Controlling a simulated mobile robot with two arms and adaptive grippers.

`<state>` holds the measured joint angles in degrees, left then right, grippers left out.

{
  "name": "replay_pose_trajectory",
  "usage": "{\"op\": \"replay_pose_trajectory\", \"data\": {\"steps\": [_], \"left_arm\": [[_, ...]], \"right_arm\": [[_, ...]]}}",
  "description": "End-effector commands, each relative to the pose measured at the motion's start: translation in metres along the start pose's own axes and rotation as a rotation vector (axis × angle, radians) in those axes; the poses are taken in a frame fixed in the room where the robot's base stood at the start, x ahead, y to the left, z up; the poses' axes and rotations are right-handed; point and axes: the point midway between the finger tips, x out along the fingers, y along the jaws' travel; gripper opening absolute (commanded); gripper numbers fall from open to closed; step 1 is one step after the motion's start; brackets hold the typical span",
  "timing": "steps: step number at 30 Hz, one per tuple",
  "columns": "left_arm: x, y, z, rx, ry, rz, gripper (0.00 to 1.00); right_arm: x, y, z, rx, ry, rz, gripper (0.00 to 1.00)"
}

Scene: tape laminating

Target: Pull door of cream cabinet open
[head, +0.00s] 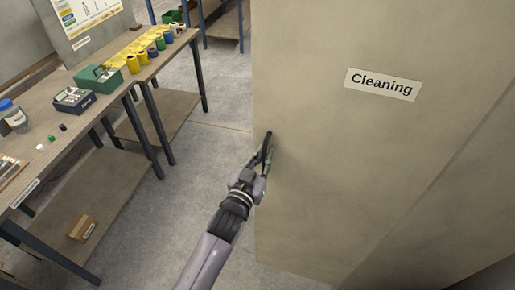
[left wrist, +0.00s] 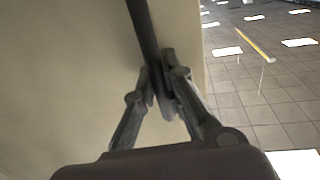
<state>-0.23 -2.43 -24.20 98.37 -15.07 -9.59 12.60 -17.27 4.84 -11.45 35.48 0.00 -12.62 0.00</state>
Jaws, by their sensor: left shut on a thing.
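The cream cabinet (head: 335,150) stands on the right in the head view, with a "Cleaning" label (head: 382,84) on its door. The door looks flat against the cabinet front; I cannot tell if there is a gap. A dark bar handle (head: 268,138) is near the door's left edge. My left gripper (head: 263,157) is shut on the handle. In the left wrist view the fingers (left wrist: 162,90) close on both sides of the dark handle (left wrist: 144,30), in front of the cream door (left wrist: 70,70). My right gripper is not in view.
A workbench (head: 60,135) with a green case (head: 98,78), a dark box (head: 73,99) and several yellow, green and blue tape rolls (head: 140,58) is on the left. A small cardboard box (head: 82,228) lies on its lower shelf. Grey floor (head: 205,130) between bench and cabinet is clear.

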Motion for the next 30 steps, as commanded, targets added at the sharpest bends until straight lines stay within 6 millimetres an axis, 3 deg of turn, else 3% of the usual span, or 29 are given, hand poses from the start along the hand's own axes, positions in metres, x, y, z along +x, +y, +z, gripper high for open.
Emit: {"op": "replay_pose_trajectory", "data": {"steps": [14, 15, 24, 30], "left_arm": [[-0.0009, 0.0038, -0.0029, 0.002, 0.007, 0.006, 0.00], [-0.0009, 0.0038, -0.0028, 0.001, 0.007, 0.006, 0.12], [-0.0009, 0.0041, -0.0020, 0.001, 0.005, 0.007, 0.31], [-0.0010, 0.0042, -0.0016, 0.001, 0.004, 0.007, 0.31]], "right_arm": [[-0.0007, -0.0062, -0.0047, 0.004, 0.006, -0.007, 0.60], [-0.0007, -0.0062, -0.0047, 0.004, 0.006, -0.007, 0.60], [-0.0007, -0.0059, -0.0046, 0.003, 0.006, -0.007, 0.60], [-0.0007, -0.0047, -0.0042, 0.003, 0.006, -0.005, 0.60]]}}
